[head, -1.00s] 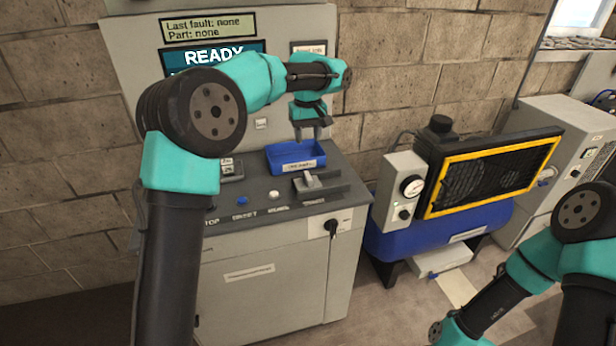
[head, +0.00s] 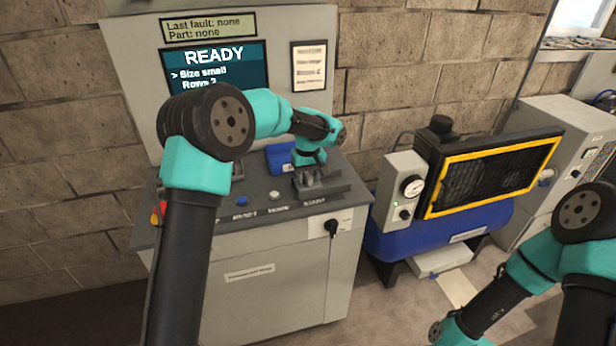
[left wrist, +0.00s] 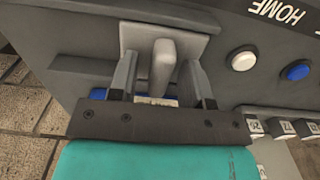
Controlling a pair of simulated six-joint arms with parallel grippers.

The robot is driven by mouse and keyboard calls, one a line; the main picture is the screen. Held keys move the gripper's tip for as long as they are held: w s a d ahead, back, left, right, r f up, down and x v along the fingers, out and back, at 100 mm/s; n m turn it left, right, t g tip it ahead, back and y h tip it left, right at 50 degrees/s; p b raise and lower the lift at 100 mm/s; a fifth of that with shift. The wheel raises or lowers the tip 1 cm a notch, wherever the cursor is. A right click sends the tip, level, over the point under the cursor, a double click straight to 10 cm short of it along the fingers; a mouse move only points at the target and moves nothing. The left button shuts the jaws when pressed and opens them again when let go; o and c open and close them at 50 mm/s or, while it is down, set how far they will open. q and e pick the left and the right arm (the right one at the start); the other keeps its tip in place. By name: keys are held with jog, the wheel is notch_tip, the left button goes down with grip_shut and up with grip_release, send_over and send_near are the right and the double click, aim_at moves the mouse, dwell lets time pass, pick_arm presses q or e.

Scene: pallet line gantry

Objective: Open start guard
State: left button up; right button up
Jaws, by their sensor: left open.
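In the left wrist view the tab (left wrist: 163,66) stands between the two fingers of my left gripper (left wrist: 160,76), with a gap visible on the left side. My left gripper (head: 308,180) is open and points down over the guard's spot at the console's right part in the head view, hiding most of it. My right arm shows at the lower right of the head view, but its gripper does not.
A blue bin (head: 279,157) lies just behind my left gripper. A white button (left wrist: 243,62) and a blue button (left wrist: 298,71) sit beside the guard. A screen (head: 215,68) reads READY. A blue compressor (head: 440,228) stands right of the console.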

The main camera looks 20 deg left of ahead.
pick_arm(q)
grip_shut()
dwell(0.5)
